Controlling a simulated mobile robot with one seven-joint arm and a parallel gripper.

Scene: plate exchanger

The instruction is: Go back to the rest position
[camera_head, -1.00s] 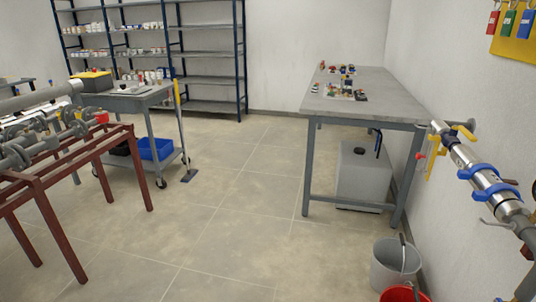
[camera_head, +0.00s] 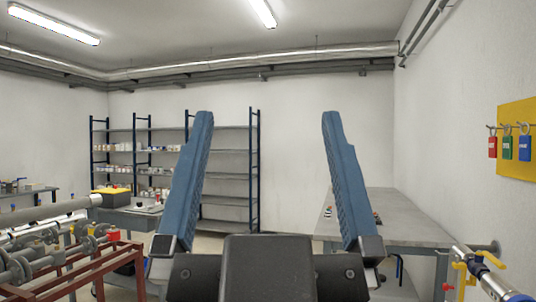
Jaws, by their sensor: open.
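My gripper (camera_head: 267,135) stands upright in the middle of the head camera view, close to the lens. Its two blue ribbed fingers are wide apart, and nothing is between them. Its dark body fills the bottom centre and hides the floor and part of the room behind it.
A grey workbench (camera_head: 412,232) with small items is at the right, partly behind the right finger. A pipe with yellow valve handles (camera_head: 467,266) runs along the right wall. Red-framed piping (camera_head: 75,268) and a cart (camera_head: 130,216) are at the left. Shelves (camera_head: 225,200) stand at the back.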

